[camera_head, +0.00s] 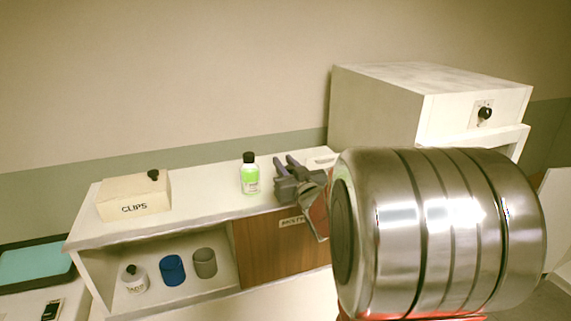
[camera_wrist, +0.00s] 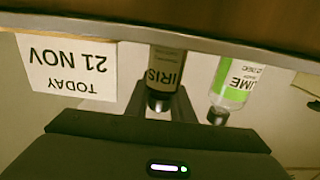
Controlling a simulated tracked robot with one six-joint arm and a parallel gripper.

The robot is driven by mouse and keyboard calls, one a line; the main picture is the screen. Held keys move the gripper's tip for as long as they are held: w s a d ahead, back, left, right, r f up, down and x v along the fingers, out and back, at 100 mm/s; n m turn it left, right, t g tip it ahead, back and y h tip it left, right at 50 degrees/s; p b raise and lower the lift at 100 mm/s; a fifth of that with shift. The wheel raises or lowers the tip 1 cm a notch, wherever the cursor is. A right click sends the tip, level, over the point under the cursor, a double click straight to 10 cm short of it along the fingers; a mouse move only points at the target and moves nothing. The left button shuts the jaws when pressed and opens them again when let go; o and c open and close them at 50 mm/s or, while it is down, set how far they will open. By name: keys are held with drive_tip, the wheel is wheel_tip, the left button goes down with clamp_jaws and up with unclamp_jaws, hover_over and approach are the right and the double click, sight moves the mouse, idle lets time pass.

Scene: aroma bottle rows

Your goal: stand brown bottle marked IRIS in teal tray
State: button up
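The brown bottle marked IRIS (camera_wrist: 167,70) appears upside down in the wrist view, its dark cap towards my gripper. My gripper (camera_wrist: 164,92) has its fingers at either side of this bottle; whether they touch or grip it is unclear. In the head view my gripper (camera_head: 287,168) is over the shelf top, right of the green bottle, and I cannot make out the IRIS bottle there. The teal tray (camera_head: 36,264), dark-rimmed, lies at the far left on a lower white surface and looks empty where visible.
The green LIME bottle (camera_head: 249,178) stands close beside my gripper and also shows in the wrist view (camera_wrist: 234,82). A TODAY 21 NOV card (camera_wrist: 66,70) is on the other side. A CLIPS box (camera_head: 134,197) sits left on the shelf (camera_head: 205,197). Cups and a white bottle are below.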

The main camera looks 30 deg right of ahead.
drive_tip(key=o, duration=0.4)
drive_tip(key=shift+s+r, duration=0.1)
drive_tip(key=v, duration=1.2)
drive_tip(key=shift+a, duration=0.15)
idle(0.5)
drive_tip(key=s+a+f+n+g+y, duration=0.1)
drive_tip(key=s+a+f+g, duration=0.3)
drive_tip(key=a, duration=0.8)
drive_tip(key=s+a+f+n+g+y, duration=0.1)
drive_tip(key=s+a+f+g+y, duration=0.2)
drive_tip(key=s+a+g, duration=0.4)
drive_tip(key=s+a+f, duration=0.1)
drive_tip(key=s+a, duration=0.5)
drive_tip(key=shift+n+g, duration=0.4)
